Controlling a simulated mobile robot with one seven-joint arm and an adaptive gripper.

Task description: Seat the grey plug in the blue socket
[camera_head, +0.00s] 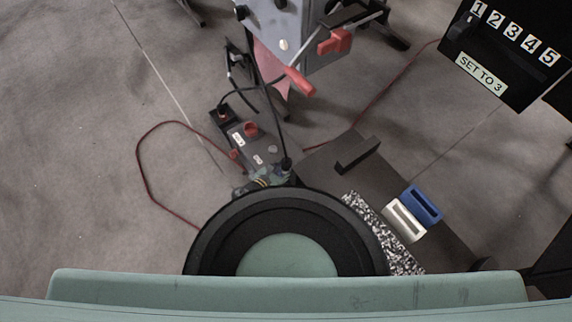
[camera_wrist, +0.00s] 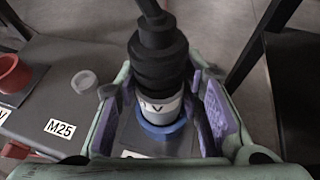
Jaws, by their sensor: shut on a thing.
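The plug (camera_wrist: 158,65) is black on top with a grey, lettered band (camera_wrist: 160,105) lower down, and a black cable leaves its top. It stands nearly upright between the purple pads of my gripper (camera_wrist: 163,118), which is shut on it. The blue socket (camera_wrist: 165,129) shows as a ring around the plug's lower end. The plug's tip is hidden, so I cannot tell how deep it sits. In the head view my gripper (camera_head: 262,181) is partly covered by my arm, and the cable runs up from the plug's top (camera_head: 286,165).
Red round fittings (camera_head: 251,129) sit on the grey labelled box beside my gripper; one shows at left in the wrist view (camera_wrist: 12,74). A dark bench (camera_head: 330,160) holds a block (camera_head: 357,152), blue (camera_head: 421,204) and white (camera_head: 404,221) slotted pieces. A numbered black panel (camera_head: 500,65) stands upper right.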

